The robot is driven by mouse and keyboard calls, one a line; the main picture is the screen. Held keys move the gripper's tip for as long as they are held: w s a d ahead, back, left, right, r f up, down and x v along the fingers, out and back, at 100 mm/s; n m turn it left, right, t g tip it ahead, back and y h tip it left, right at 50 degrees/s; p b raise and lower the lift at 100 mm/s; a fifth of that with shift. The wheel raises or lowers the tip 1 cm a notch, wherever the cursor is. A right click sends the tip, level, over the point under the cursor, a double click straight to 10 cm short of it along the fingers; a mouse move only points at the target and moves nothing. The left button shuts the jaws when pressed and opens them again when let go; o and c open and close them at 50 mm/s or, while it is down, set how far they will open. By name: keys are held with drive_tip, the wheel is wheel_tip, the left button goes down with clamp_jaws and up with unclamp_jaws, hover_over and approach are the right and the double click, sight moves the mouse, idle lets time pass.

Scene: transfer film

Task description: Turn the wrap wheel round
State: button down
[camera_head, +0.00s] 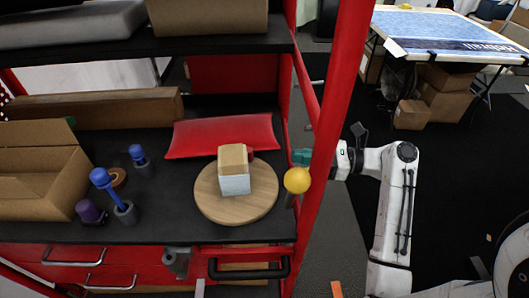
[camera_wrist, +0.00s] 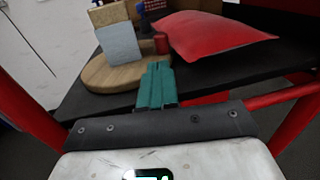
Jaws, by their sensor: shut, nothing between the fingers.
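The wrap wheel (camera_head: 207,201) is a round wooden disc lying flat on the black shelf top, and it also shows in the wrist view (camera_wrist: 97,82). A pale block with a tan block on top (camera_head: 234,184) stands on the disc. A small red upright peg (camera_wrist: 161,44) shows at the disc's edge, mostly hidden behind the blocks in the head view. My gripper (camera_head: 302,157) has teal fingers and is at the shelf's right side, right of the wheel. In the wrist view its fingers (camera_wrist: 158,68) are together and empty, pointing toward the red peg, apparently short of it.
A red cushion (camera_head: 222,135) lies behind the wheel. A yellow ball (camera_head: 297,180) on a dark post stands at the right edge. The red rack post (camera_head: 330,125) is close to my arm. Blue-topped tools (camera_head: 101,178) and an open carton (camera_head: 40,190) are left.

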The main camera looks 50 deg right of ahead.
sight(252, 149)
drive_tip(key=x, duration=0.9)
drive_tip(key=shift+w, duration=0.1)
drive_tip(key=y+p, duration=0.1)
drive_tip(key=w+n+g+y+p, duration=0.1)
drive_tip(key=p, duration=0.1)
drive_tip(key=shift+w+r, duration=0.3)
drive_tip(key=shift+w+f+n+p, duration=0.3)
drive_tip(key=shift+w+p, duration=0.15)
drive_tip(key=shift+p, duration=0.3)
